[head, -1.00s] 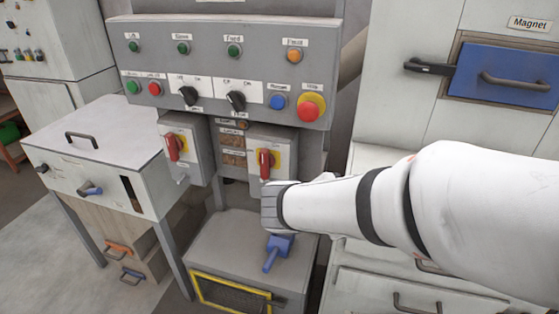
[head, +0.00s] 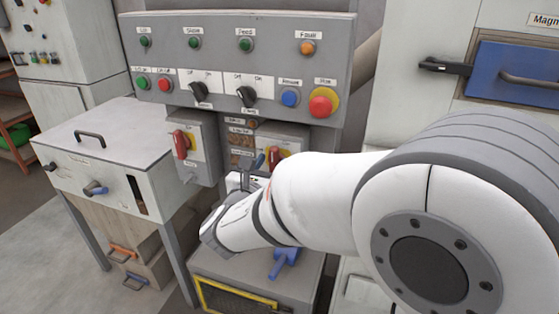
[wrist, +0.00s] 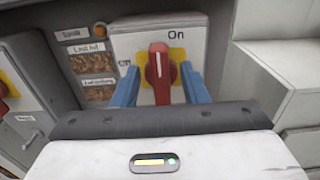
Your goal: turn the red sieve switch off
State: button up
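Two grey switch boxes with red rotary handles on yellow plates hang below the control panel; I cannot read which is named sieve. The right red handle (head: 275,158) is partly behind my arm in the head view. In the wrist view this red handle (wrist: 158,72) stands upright, pointing to "On"; an "Off" mark at left is partly covered by a finger. My gripper (wrist: 159,88) is open, one blue finger on each side of the handle, with gaps showing. It also shows in the head view (head: 252,166). The left red handle (head: 181,145) is apart from it.
Above is a panel (head: 225,60) with buttons, two black selectors and a red emergency-style button (head: 323,102). A blue-handled tool (head: 284,262) lies on the grey box below. A white cabinet with a blue drawer (head: 515,75) stands at right.

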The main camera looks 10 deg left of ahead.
jog(key=shift+w, duration=0.35)
jog(key=shift+c, duration=0.6)
